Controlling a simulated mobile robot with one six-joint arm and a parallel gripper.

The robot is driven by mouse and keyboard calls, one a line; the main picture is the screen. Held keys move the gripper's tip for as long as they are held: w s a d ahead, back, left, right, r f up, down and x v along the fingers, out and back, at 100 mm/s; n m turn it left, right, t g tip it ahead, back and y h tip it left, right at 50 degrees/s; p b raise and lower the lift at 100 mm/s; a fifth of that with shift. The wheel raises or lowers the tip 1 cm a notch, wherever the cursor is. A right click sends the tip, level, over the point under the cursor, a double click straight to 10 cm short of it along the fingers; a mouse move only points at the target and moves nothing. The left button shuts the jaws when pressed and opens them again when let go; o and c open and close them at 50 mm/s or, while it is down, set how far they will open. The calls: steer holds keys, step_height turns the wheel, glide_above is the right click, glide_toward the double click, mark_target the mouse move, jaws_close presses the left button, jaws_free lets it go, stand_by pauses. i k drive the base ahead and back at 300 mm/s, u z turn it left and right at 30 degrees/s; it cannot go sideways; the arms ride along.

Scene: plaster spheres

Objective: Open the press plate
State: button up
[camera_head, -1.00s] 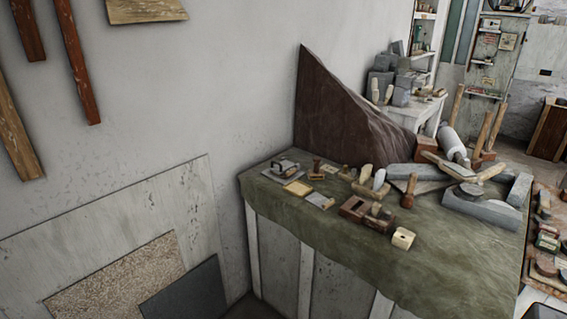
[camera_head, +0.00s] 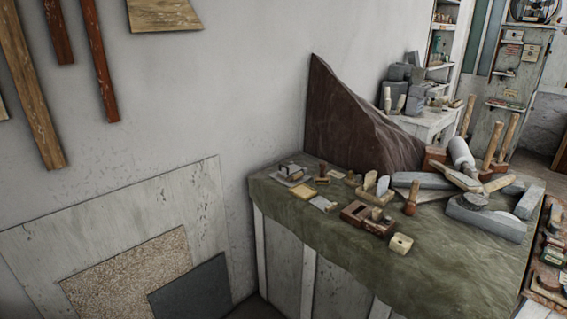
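I cannot make out a press plate for certain in the head view. A small metal-and-wood device (camera_head: 291,173) sits at the far left corner of the cloth-covered table (camera_head: 440,262); it is too small to tell what it is. My gripper is not in view, and no part of my arm shows.
Mallets, wooden tools and grey stone blocks (camera_head: 486,222) crowd the table's right side. A dark slab (camera_head: 350,120) leans on the wall behind. Boards (camera_head: 128,272) lean at lower left. A white side table (camera_head: 432,124) and shelves stand farther back.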

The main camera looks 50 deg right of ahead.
mark_target(290, 167)
steer(key=z, duration=0.2)
steer(key=i, duration=1.1)
